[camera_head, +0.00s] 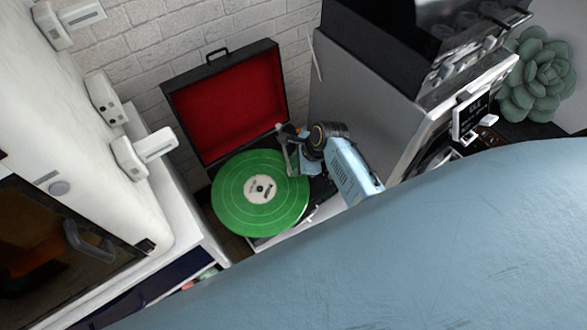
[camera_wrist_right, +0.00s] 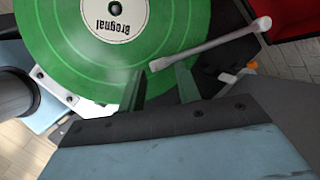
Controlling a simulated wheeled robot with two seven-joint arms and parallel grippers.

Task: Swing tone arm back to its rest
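The record player's green record (camera_head: 235,205) lies flat on the deck below the open red-lined lid (camera_head: 235,95). The pale grey tone arm (camera_head: 284,145) runs along the record's right side. In the right wrist view, the tone arm (camera_wrist_right: 215,44) slants from its round pivot end at the upper right to its head over the record's outer part (camera_wrist_right: 75,45). My right gripper (camera_wrist_right: 160,75) points at the head, its two fingers apart on either side of the head's end. I cannot tell whether they touch it. My left gripper is not in view.
A small white piece with an orange tip (camera_wrist_right: 252,67) stands beside the tone arm; I cannot tell if it is the rest. A grey machine (camera_head: 365,100) stands close on the right, a white appliance (camera_head: 70,130) on the left. A brick wall (camera_head: 150,50) is behind.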

